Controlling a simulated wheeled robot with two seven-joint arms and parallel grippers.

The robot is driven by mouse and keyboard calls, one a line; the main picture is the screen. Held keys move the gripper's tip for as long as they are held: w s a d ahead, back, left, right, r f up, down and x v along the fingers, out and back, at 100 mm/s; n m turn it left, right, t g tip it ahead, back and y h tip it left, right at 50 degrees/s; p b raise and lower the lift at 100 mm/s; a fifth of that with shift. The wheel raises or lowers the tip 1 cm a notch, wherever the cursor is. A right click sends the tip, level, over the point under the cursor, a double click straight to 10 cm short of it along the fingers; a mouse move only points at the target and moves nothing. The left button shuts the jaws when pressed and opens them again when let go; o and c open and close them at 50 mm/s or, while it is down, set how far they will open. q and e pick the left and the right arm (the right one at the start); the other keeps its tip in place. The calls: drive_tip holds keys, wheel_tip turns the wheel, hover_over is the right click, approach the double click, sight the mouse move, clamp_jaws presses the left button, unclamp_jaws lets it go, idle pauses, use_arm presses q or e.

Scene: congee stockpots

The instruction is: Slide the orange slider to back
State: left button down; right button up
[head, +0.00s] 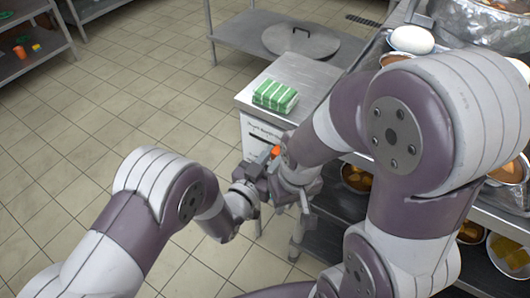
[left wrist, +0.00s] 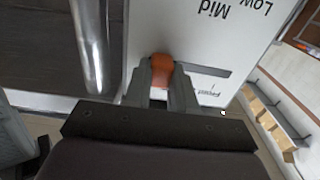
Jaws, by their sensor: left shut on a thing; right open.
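The orange slider (left wrist: 162,70) sits on the white panel (left wrist: 215,35) of the cabinet, at a dark straight slot (left wrist: 208,73) running to the right in the left wrist view. My left gripper (left wrist: 163,64) is shut on it, one grey finger on each side. In the head view a bit of the orange slider (head: 276,152) shows beside my left gripper (head: 268,161), at the cabinet's front. My right gripper (head: 298,238) is open, lower and close by, partly hidden by its own arm. The panel's printed words, "Mid" and "Low", appear upside down.
Green-and-white packs (head: 275,95) lie on the steel cabinet top (head: 308,77). A shelf with pots and bowls (head: 357,177) stands at right. A metal lid (head: 301,40) rests on a low table behind. The tiled floor (head: 120,95) at left is clear.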

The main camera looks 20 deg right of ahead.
use_arm(q)
drive_tip(key=shift+s+d, duration=0.1)
drive_tip(key=shift+d, duration=0.05)
drive_tip(key=c, duration=0.9)
unclamp_jaws()
drive_tip(key=shift+d, duration=0.2)
drive_tip(key=p+v, duration=0.2)
drive_tip(key=v, duration=1)
drive_tip(key=shift+s+a, duration=0.25)
drive_tip(key=shift+a, duration=0.05)
